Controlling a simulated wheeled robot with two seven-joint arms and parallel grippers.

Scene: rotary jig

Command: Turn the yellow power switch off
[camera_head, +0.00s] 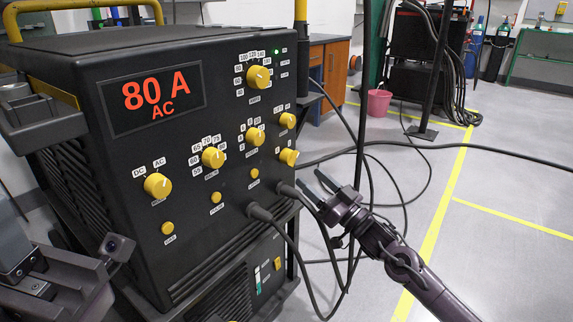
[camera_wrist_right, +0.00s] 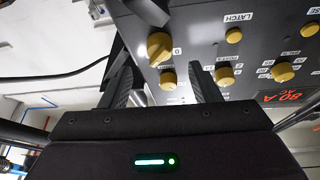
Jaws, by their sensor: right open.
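The yellow switch knob (camera_head: 289,156) sits at the right edge of the black machine's front panel, below another yellow knob. In the right wrist view, a yellow knob marked "0" (camera_wrist_right: 159,47), apparently the same one, is ahead of the space between the fingers. My right gripper (camera_head: 312,181) is open and empty, just right of and below the knob, fingers pointing up-left towards the panel. Its two fingers (camera_wrist_right: 163,85) stand apart, and I see no contact with the knob. Part of my left arm (camera_head: 40,270) shows at the lower left; its jaw state is unclear.
The black machine (camera_head: 120,215) carries several other yellow knobs and a red "80 A AC" display (camera_head: 156,95). Black cables (camera_head: 291,240) hang from its front near my right gripper. A pink bucket (camera_head: 378,103) stands behind. The floor at right is largely clear.

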